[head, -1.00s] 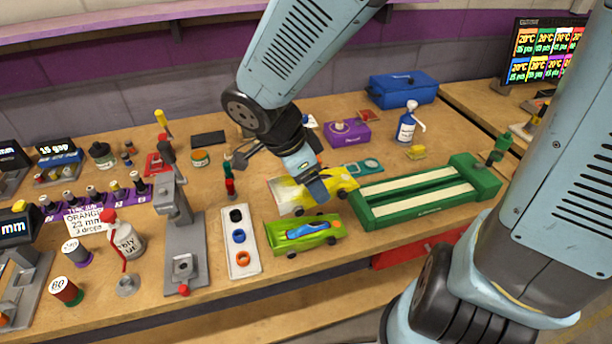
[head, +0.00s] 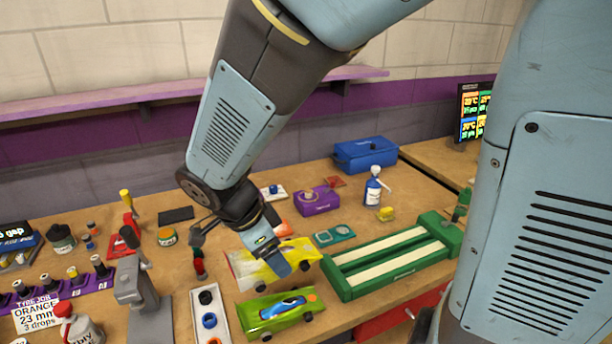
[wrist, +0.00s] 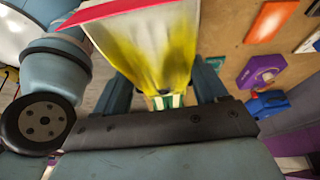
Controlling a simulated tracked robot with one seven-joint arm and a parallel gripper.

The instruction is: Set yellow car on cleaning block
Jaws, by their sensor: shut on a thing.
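The yellow car (head: 247,268), yellow and white with dark wheels, is between the fingers of my gripper (head: 276,262) in the head view. My gripper is shut on it across the body. In the wrist view the yellow car (wrist: 150,45) fills the space between the fingers, with a red edge at the top. The green block with two pale strips (head: 340,284), which looks like the cleaning block, lies just right of the car. I cannot tell whether the car is clear of the table. The fingers hide part of its body.
A green car (head: 262,318) lies just in front of the yellow car. A white tray with round parts (head: 196,325) is to the left. A teal tray (head: 334,236), a purple box (head: 318,202) and a pump bottle (head: 373,190) stand behind. A red box (head: 385,322) sits below the table's front edge.

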